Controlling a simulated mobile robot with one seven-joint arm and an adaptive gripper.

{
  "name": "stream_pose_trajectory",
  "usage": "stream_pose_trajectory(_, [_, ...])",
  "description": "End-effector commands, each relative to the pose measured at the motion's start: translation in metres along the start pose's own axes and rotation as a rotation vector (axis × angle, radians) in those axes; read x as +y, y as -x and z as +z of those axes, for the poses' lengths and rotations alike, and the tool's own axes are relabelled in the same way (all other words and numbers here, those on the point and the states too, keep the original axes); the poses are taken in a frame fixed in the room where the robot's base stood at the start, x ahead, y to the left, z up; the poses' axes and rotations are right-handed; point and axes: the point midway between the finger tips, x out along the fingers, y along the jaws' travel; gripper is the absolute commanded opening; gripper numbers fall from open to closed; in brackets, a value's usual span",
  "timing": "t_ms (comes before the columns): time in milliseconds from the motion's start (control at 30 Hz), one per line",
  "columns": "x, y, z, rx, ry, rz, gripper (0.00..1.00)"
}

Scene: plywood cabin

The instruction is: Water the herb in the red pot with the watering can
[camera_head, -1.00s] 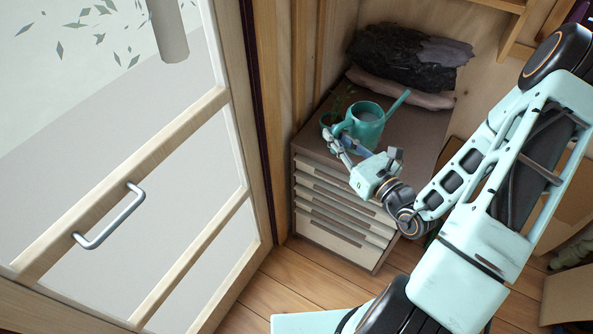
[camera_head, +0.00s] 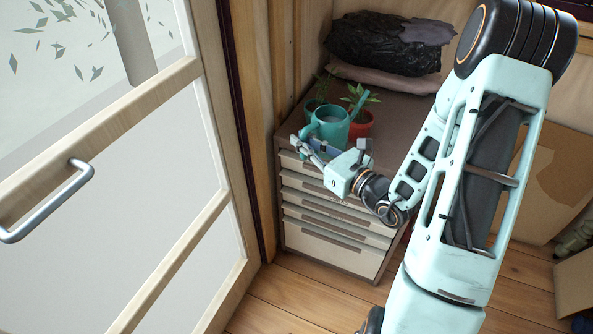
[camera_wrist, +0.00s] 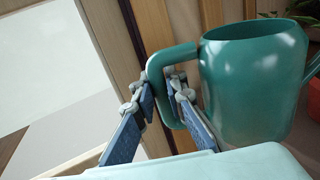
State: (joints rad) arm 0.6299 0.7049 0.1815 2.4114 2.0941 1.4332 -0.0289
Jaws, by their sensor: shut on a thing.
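The teal watering can (camera_head: 330,130) is upright in front of the plants at the cabinet's near edge; I cannot tell whether its base touches the top. Its spout (camera_head: 362,104) points back and right, beside the herb (camera_head: 356,96). The red pot (camera_head: 361,127) stands just right of the can, partly hidden by it; its edge shows in the wrist view (camera_wrist: 312,100). My gripper (camera_head: 318,147) is shut on the can's handle (camera_wrist: 157,85), with a finger on each side in the wrist view (camera_wrist: 160,97).
Another leafy plant (camera_head: 321,90) stands behind the can to the left, its pot mostly hidden. Dark bags (camera_head: 385,45) lie at the cabinet's back. The drawer cabinet (camera_head: 395,106) has some free top at the right. A glazed door (camera_head: 150,180) with a handle is at left.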

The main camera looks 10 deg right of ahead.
Motion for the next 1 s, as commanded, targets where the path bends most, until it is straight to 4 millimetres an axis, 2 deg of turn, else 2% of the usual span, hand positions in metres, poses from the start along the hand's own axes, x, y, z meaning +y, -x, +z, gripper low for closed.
stream_pose_trajectory(33, [0.0, -0.004, -0.017, -0.006, 0.007, 0.005, 0.0])
stream_pose_trajectory(400, [0.0, -0.021, -0.053, -0.018, 0.002, 0.021, 0.0])
stream_pose_trajectory(1000, [0.0, -0.026, -0.056, -0.023, -0.003, 0.025, 0.0])
